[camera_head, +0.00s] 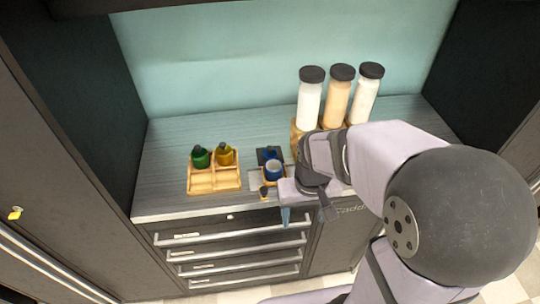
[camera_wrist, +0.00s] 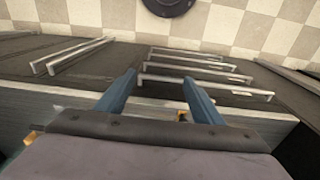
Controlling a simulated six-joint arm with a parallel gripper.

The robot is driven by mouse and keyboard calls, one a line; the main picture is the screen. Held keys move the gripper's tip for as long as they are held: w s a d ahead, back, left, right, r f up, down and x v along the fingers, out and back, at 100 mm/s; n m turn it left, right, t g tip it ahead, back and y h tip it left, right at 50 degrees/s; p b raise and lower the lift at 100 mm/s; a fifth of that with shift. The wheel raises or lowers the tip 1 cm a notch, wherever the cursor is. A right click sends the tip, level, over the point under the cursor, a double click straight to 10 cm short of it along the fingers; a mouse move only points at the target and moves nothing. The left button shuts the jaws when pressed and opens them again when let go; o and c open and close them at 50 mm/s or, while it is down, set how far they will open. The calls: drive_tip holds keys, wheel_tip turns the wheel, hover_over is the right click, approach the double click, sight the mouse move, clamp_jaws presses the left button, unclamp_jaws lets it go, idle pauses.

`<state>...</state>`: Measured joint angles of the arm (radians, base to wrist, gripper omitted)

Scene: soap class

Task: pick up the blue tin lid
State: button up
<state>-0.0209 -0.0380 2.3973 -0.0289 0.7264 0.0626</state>
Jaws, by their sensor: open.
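A small dark blue piece (camera_head: 269,153), which may be the blue tin lid, is on a dark square pad behind the blue tin; it is too small to be sure. The blue tin (camera_head: 274,172) looks open, with a pale inside, and stands on the counter left of my arm. My gripper (camera_head: 305,213) is open and empty. It is in front of the counter's front edge, to the right of and nearer than the tin. In the wrist view its two blue fingers (camera_wrist: 160,88) are apart, with drawer handles beyond them. No lid shows in that view.
A wooden tray (camera_head: 214,183) on the left holds a green jar (camera_head: 200,157) and a yellow jar (camera_head: 225,155). Three tall dark-capped bottles (camera_head: 337,95) stand on a wooden stand at the back right. A small dark-topped item (camera_head: 264,191) is near the front edge.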

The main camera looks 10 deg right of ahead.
sight(270, 150)
drive_tip(key=w+a+f+m+t+b, duration=0.1)
drive_tip(key=w+a+t+b, duration=0.15)
drive_tip(key=w, duration=1.15)
drive_tip(key=w+a+f+m+t+b, duration=0.15)
drive_tip(key=w+b, duration=0.25)
drive_tip(key=w, duration=1)
drive_tip(key=shift+n+h, duration=0.25)
drive_tip(key=shift+h, duration=0.05)
drive_tip(key=shift+p+x, duration=1.6)
drive_tip(key=shift+x, duration=1.85)
drive_tip(key=c, duration=1.1)
drive_tip(key=shift+r, duration=0.1)
